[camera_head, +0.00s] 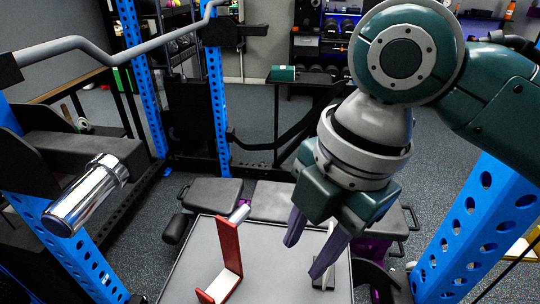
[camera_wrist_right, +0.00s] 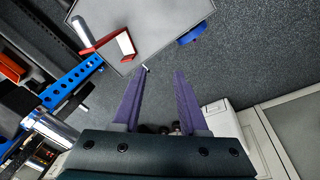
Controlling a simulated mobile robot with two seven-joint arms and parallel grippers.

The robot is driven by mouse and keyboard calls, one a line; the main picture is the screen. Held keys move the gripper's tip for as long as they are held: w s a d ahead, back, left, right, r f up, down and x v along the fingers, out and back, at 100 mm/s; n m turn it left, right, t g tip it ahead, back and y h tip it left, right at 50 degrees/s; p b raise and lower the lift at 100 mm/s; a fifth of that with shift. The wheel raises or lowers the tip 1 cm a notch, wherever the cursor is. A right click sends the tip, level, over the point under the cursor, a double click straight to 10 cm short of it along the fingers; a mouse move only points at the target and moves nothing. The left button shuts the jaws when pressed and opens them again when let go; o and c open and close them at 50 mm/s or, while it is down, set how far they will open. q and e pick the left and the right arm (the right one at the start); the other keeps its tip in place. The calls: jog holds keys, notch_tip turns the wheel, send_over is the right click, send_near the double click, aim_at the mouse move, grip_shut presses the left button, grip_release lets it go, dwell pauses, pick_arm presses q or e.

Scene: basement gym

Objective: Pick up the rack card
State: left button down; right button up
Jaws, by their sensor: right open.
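I cannot tell for certain which thing is the rack card. A red L-shaped piece with a pale inner face (camera_head: 230,250) stands on the grey tabletop (camera_head: 190,262); it also shows in the right wrist view (camera_wrist_right: 112,46). A small pale upright piece on a dark foot (camera_head: 325,281) stands farther right on the tabletop, partly hidden by a finger. My right gripper (camera_head: 309,256) is open and empty above the right part of the table, right of the red piece. In the right wrist view my purple fingers (camera_wrist_right: 161,72) are apart with floor between them. My left gripper is out of view.
A pale cylinder (camera_head: 239,213) is at the table's back edge. A black padded bench (camera_head: 270,202) lies behind the table. Blue rack uprights (camera_head: 478,215) stand at both sides. A chrome bar end (camera_head: 85,195) juts in at left.

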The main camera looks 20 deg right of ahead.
jog(key=w+d+f+n+b, duration=0.2)
jog(key=d+f+b, duration=0.1)
jog(key=b, duration=0.3)
jog(key=w+d+f+n+g+h+b, duration=0.1)
jog(key=w+d+f+n+b, duration=0.2)
jog(key=b, duration=0.4)
jog(key=w+d+f+n+b, duration=0.3)
jog(key=d+f+b, duration=0.1)
jog(key=f+b, duration=0.2)
jog(key=shift+d+f+h+b, duration=0.4)
jog(key=shift+f, duration=0.2)
jog(key=shift+d+n, duration=0.2)
jog(key=shift+n, duration=0.2)
notch_tip(320, 180, down, 9)
jog(key=shift+a+f+b, duration=0.1)
jog(key=shift+b, duration=0.7)
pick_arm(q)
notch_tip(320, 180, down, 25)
pick_arm(e)
jog(key=shift+w+f, duration=0.1)
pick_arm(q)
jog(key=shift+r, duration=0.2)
pick_arm(e)
jog(key=shift+f, duration=0.25)
jog(key=shift+c, duration=0.3)
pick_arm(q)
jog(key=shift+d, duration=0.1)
pick_arm(e)
grip_shut()
